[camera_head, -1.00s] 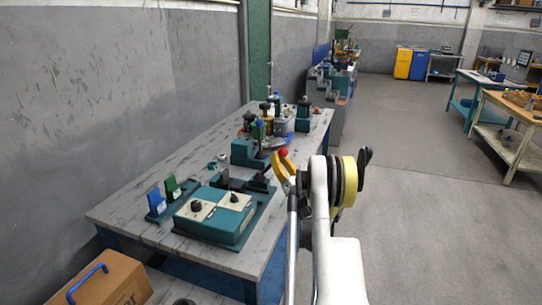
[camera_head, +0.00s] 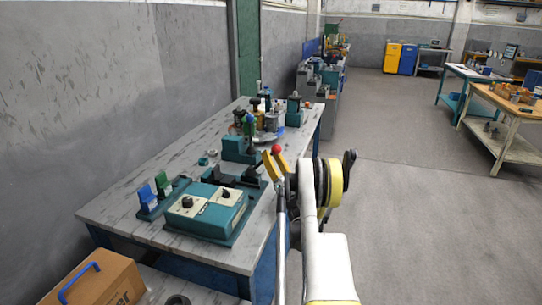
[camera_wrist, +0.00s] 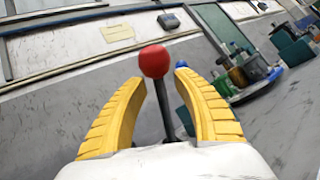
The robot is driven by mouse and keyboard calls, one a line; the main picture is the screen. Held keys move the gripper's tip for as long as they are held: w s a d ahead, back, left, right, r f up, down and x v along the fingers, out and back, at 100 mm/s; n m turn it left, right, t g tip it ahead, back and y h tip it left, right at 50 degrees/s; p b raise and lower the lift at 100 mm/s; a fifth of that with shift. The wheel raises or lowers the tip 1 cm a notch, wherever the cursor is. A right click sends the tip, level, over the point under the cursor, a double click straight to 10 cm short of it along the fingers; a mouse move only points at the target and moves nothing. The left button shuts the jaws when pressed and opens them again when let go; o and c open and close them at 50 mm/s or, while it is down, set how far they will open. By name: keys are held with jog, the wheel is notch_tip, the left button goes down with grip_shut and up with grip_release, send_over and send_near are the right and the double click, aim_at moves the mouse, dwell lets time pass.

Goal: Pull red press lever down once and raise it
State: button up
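The red ball knob (camera_wrist: 154,61) tops a thin dark lever rod (camera_wrist: 164,108) in the wrist view. The knob also shows in the head view (camera_head: 276,149), above the right side of the workbench. My gripper (camera_wrist: 160,82) has two yellow ribbed fingers, one on each side of the rod, with visible gaps on both sides. The lower end of the rod is hidden behind the white gripper body.
A teal control box (camera_head: 206,213) with knobs stands on the grey workbench (camera_head: 115,207). Blue and green upright pieces (camera_head: 146,196) stand left of it. Teal fixtures and bottles crowd the far end. A cardboard box (camera_head: 108,283) is at the lower left.

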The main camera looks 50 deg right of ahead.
jog(key=v, duration=0.7)
jog(key=shift+s, duration=0.2)
jog(key=shift+f, duration=0.15)
